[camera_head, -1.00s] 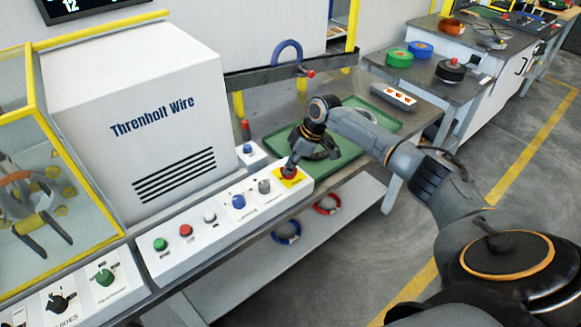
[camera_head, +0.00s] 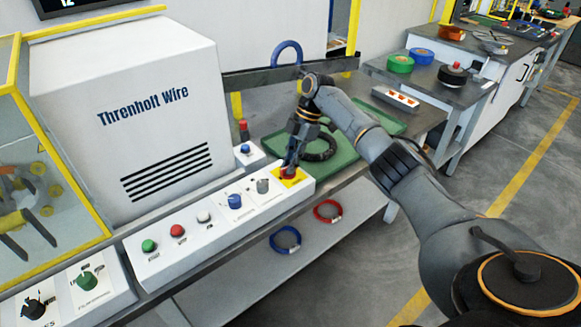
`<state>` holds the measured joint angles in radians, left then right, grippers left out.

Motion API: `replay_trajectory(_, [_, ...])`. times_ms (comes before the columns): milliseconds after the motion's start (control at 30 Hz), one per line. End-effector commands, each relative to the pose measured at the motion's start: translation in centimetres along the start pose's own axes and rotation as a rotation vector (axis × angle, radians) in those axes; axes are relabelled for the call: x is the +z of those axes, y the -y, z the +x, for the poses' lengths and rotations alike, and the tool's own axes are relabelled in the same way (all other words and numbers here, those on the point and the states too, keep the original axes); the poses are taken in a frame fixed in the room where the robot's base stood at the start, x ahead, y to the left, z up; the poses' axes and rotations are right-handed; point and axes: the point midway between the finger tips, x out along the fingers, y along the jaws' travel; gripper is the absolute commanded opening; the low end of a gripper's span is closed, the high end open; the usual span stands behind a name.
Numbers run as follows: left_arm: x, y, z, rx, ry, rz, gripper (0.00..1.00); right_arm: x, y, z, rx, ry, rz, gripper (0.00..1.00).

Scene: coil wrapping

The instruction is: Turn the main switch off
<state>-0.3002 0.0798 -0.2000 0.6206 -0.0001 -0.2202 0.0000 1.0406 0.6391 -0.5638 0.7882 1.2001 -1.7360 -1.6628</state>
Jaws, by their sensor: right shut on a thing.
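The main switch (camera_head: 288,175) is a red knob on a yellow plate at the right end of the white control panel (camera_head: 190,258). My right gripper (camera_head: 289,167) points down onto it and is shut on the knob. The fingers cover part of the knob, so which way it is turned cannot be told. My left gripper is not in view.
Green, red, white, blue and grey controls line the panel left of the switch. A green tray (camera_head: 345,160) with a dark coil (camera_head: 322,149) lies behind my gripper. The white Threnholt Wire machine (camera_head: 130,110) stands at left. Red (camera_head: 328,211) and blue (camera_head: 286,240) coils lie on the lower shelf.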

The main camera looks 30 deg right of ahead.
Motion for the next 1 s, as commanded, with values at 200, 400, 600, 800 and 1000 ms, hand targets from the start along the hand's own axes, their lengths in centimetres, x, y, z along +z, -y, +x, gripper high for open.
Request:
replay_trajectory(200, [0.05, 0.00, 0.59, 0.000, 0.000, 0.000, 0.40, 0.02, -0.09, -0.02, -0.018, 0.001, -0.048, 0.00])
replay_trajectory(400, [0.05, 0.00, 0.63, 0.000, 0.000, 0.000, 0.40, -0.02, -0.09, -0.09, -0.022, 0.001, -0.061, 0.00])
replay_trajectory(600, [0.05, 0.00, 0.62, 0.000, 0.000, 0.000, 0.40, -0.02, -0.09, -0.10, -0.022, 0.002, -0.061, 0.00])
replay_trajectory(800, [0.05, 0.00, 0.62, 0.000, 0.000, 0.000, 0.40, -0.01, -0.08, -0.08, -0.022, 0.002, -0.060, 0.35])
replay_trajectory(1000, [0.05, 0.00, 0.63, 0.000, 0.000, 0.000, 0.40, 0.01, -0.06, -0.05, -0.023, 0.002, -0.059, 0.35])
